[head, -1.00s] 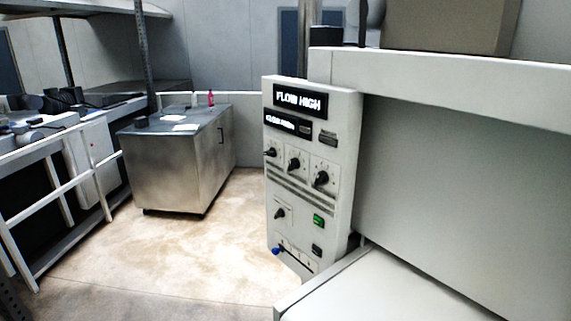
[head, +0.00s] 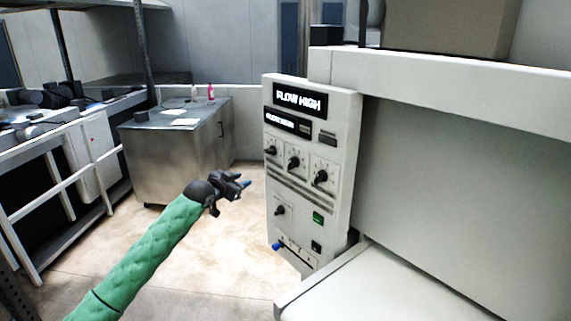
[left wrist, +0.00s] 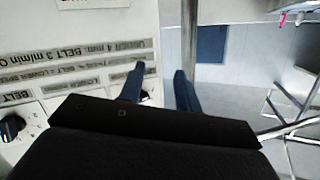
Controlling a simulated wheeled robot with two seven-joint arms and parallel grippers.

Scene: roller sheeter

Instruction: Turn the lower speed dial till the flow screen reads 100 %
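The control panel (head: 340,150) stands right of centre in the head view. Its top flow screen (head: 299,99) reads FLOW HIGH, and a smaller screen (head: 281,120) below seems to read the same. A row of three black dials (head: 294,161) sits mid-panel. A single lower dial (head: 280,210) sits beneath them at the left. My left gripper (head: 246,184) is left of the panel, apart from it and empty. In the left wrist view its two blue fingers (left wrist: 160,90) are spread, with the panel's labels and a dial (left wrist: 12,127) at left. My right gripper is out of view.
A green button (head: 318,218) and a blue-knobbed lever (head: 277,246) are near the lower dial. A white ledge (head: 345,290) juts out below right. A steel cabinet (head: 165,160) and a white railing stand at left. The floor between is clear.

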